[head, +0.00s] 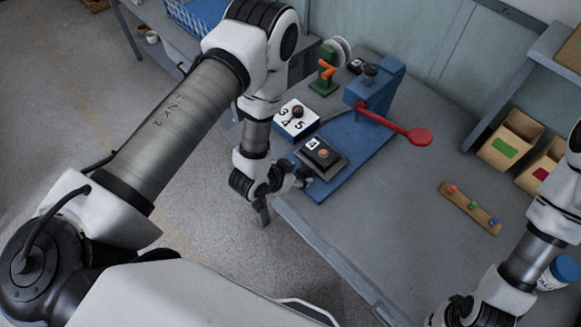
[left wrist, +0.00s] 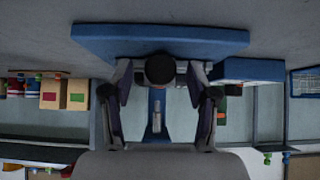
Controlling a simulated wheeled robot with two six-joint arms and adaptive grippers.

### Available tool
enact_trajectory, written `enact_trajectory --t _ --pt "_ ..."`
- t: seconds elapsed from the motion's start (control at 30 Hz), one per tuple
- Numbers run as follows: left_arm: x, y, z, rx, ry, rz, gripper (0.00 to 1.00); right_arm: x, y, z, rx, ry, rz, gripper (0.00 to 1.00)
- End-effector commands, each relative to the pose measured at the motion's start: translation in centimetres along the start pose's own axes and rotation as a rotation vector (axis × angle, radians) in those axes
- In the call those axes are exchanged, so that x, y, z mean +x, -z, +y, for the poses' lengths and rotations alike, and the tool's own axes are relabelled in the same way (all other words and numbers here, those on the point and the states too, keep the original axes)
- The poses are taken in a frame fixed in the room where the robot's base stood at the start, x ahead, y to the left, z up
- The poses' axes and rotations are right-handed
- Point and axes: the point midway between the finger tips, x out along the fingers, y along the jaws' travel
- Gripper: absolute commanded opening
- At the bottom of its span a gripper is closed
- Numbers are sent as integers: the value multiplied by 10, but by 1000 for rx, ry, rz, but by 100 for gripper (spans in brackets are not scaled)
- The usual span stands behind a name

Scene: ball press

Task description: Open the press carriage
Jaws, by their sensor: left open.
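The blue press (head: 378,88) stands on a long blue base (head: 345,180) and has a red lever (head: 395,125) reaching right. The press carriage (head: 321,155), a dark block with an orange spot and a "4" label, sits at the near end of the base. My left gripper (head: 300,178) is at the carriage's near side. In the left wrist view, its open fingers (left wrist: 160,78) lie on either side of a round dark knob (left wrist: 160,68), below the blue base (left wrist: 160,40); contact is unclear. My right gripper (head: 458,312) is partly cut off at the lower right.
A white and blue number box (head: 296,119) stands left of the carriage. A green device with an orange handle (head: 326,70) is behind it. A wooden strip with coloured pegs (head: 470,208) and bins (head: 510,140) are at right. The table's front middle is clear.

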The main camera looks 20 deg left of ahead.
Motion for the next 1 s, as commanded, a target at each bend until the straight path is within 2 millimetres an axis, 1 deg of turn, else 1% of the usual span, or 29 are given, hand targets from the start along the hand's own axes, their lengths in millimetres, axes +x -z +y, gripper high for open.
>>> enact_trajectory --t 0.17,0.3,0.4,0.5,0.63,1.0 --pt "-36 0 0 -4 1 -2 59 0 0 0 0 0 0 0" --pt "-74 0 -1 -6 1 -3 59 0 0 0 0 0 0 0" --pt "-95 0 0 -6 1 -2 59 0 0 0 0 0 0 0" --pt "-109 -1 0 -4 1 -2 59 0 0 0 0 0 0 0" --pt "-115 0 0 -2 0 -1 59 0 0 0 0 0 0 0" --pt "-114 0 0 -1 0 -1 59 0 0 0 0 0 0 0"
